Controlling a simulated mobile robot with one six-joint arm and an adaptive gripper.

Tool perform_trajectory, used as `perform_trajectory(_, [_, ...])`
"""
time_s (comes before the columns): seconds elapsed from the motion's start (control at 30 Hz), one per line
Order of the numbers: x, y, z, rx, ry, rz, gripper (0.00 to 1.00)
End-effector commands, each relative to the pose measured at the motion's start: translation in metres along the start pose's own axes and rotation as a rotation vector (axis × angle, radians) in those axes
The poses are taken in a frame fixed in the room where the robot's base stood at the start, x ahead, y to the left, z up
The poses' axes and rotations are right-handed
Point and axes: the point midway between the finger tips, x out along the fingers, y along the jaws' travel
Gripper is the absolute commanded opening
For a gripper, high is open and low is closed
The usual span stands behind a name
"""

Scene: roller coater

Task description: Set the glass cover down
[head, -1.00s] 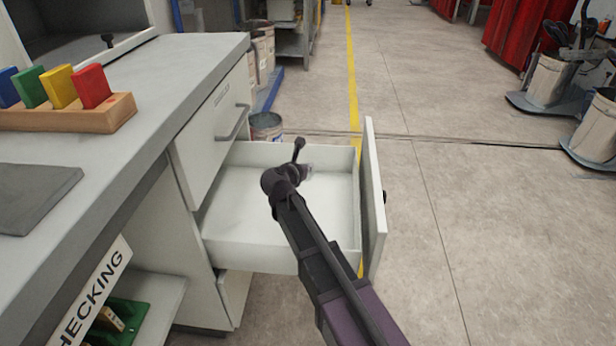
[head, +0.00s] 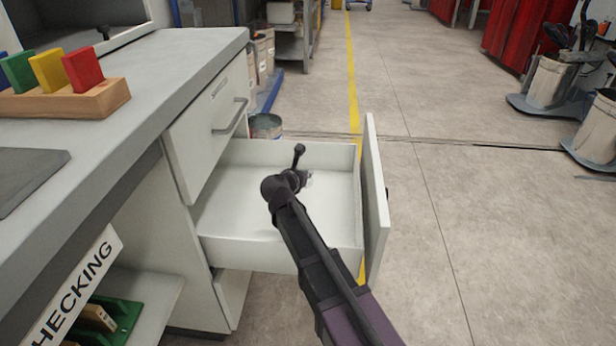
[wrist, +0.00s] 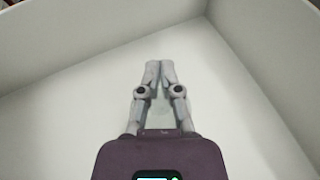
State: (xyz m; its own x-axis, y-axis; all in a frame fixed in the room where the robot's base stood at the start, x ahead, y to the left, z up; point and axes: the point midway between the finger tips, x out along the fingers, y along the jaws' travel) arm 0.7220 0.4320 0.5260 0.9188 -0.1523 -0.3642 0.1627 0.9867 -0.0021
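My gripper (wrist: 160,66) is over the inside of an open white drawer (head: 235,247). In the wrist view its fingertips are close together, with a thin line between them. A faint, pale greenish see-through patch between the fingers looks like the glass cover (wrist: 159,112); its edges are hard to make out. In the head view my wrist hides most of the gripper, and the cover cannot be made out. The drawer floor (wrist: 70,120) around the gripper is bare. I cannot tell whether the cover touches it.
The drawer's front panel (head: 375,200) stands at the right and its walls surround my gripper. The grey bench top (head: 165,70) is at left, with a wooden block holder (head: 70,103) on it. A closed drawer (head: 208,125) with a handle is above.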

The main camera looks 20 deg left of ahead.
Motion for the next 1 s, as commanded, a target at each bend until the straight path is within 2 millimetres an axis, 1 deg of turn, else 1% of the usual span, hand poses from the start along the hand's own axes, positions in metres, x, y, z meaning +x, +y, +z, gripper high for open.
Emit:
perform_trajectory(0.23, [0.0,0.0,0.0,0.0,0.0,0.0,0.0])
perform_trajectory(0.8, [0.004,0.001,-0.011,0.0,0.0,0.001,0.0])
perform_trajectory(0.93, [0.004,0.001,-0.011,0.0,0.0,0.001,0.0])
perform_trajectory(0.97, [0.004,0.001,-0.011,0.0,0.0,0.001,0.07])
perform_trajectory(1.0, [0.004,0.001,-0.011,0.0,0.0,0.001,0.19])
